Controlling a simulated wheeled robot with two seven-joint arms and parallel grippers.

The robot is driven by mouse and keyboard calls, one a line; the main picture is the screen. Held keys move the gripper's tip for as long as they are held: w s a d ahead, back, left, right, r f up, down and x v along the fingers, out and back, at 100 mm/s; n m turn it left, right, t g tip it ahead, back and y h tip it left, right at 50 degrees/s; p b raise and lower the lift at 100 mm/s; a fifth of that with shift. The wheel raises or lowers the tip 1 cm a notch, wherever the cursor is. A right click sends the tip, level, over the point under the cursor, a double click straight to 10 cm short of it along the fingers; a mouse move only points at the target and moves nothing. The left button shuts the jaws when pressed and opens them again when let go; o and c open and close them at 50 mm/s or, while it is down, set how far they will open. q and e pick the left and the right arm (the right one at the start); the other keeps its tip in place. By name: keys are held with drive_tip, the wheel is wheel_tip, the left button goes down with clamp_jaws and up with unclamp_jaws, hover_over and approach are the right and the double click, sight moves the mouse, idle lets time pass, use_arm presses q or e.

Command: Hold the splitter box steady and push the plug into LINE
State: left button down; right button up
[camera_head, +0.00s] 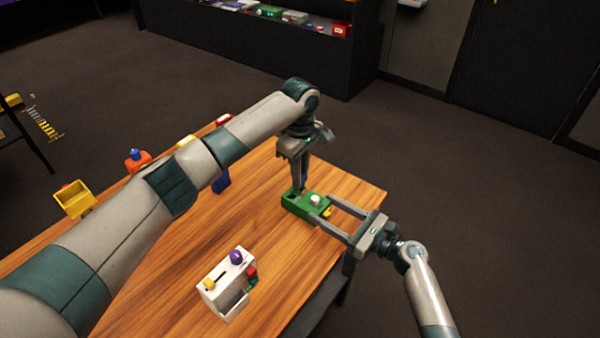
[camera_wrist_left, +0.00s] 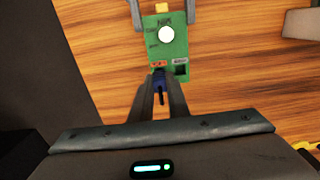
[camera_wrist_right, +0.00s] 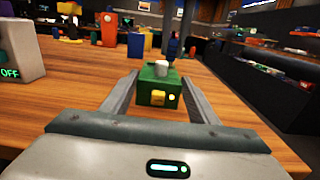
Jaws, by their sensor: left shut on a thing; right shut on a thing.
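The splitter box is a green box (camera_head: 299,207) with a white knob, lying on the wooden table near its right edge. My right gripper (camera_wrist_right: 159,88) is shut on its sides, one finger along each. A yellow part shows on the box's near end in the right wrist view. My left gripper (camera_wrist_left: 159,88) points down at the box's far end, shut on a blue plug (camera_wrist_left: 159,75). The plug is at the socket position beside a small orange-red label; a dark open socket (camera_wrist_left: 181,69) is next to it. The fingers hide how deep the plug sits, and the labels are too small to read.
A white switch box (camera_head: 222,283) with purple, yellow and red parts stands at the table's front. A yellow bin (camera_head: 74,199) and an orange-red item (camera_head: 138,161) stand along the left edge. The table between them and the green box is mostly clear.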

use_arm(q)
drive_tip(key=shift+f, duration=0.45)
drive_tip(key=c, duration=1.6)
unclamp_jaws()
wheel_tip(320, 180, up, 12)
drive_tip(key=shift+r, duration=5.45)
use_arm(e)
drive_tip(key=o, duration=1.2)
